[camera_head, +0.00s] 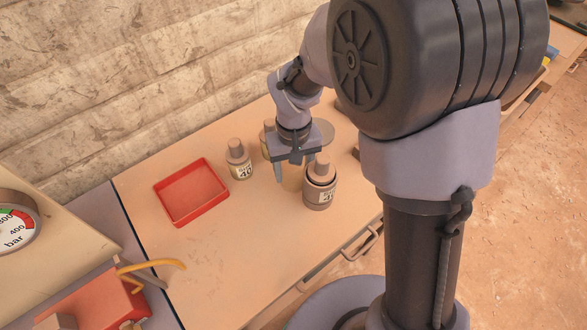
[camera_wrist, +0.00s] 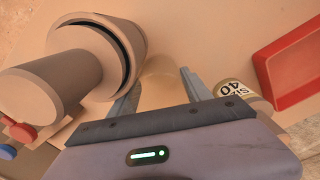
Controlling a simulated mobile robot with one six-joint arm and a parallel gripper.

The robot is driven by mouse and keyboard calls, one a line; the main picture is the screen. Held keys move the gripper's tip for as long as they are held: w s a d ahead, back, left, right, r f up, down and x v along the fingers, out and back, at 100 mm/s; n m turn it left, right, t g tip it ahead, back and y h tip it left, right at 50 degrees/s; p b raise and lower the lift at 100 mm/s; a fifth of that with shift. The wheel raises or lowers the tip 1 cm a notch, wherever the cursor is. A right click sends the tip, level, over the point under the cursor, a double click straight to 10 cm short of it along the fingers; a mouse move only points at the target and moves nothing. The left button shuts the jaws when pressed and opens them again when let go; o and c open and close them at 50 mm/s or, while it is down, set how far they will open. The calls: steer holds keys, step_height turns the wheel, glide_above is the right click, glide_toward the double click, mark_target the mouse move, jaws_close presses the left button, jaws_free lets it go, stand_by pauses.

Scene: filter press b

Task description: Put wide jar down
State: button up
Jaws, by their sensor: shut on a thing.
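My gripper (camera_head: 294,170) points down over the table, its two fingers around a pale, tan, plain-looking jar (camera_head: 292,178). I take this to be the wide jar; its colour blends with the tabletop. In the wrist view the jar (camera_wrist: 160,70) shows faintly between the fingertips (camera_wrist: 158,85). I cannot tell whether its base touches the table. A bigger jar with a dark rim and a thick stopper (camera_head: 319,188) stands close on the right, and fills the left of the wrist view (camera_wrist: 105,40).
A small jar labelled 40 (camera_head: 239,162) stands left of my gripper. A red tray (camera_head: 190,192) lies further left. Another jar (camera_head: 267,140), partly hidden, is behind my gripper, near a grey round disc (camera_head: 318,133). The table's front left (camera_head: 220,250) is clear.

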steer(key=o, duration=1.5)
steer(key=shift+f, duration=0.1)
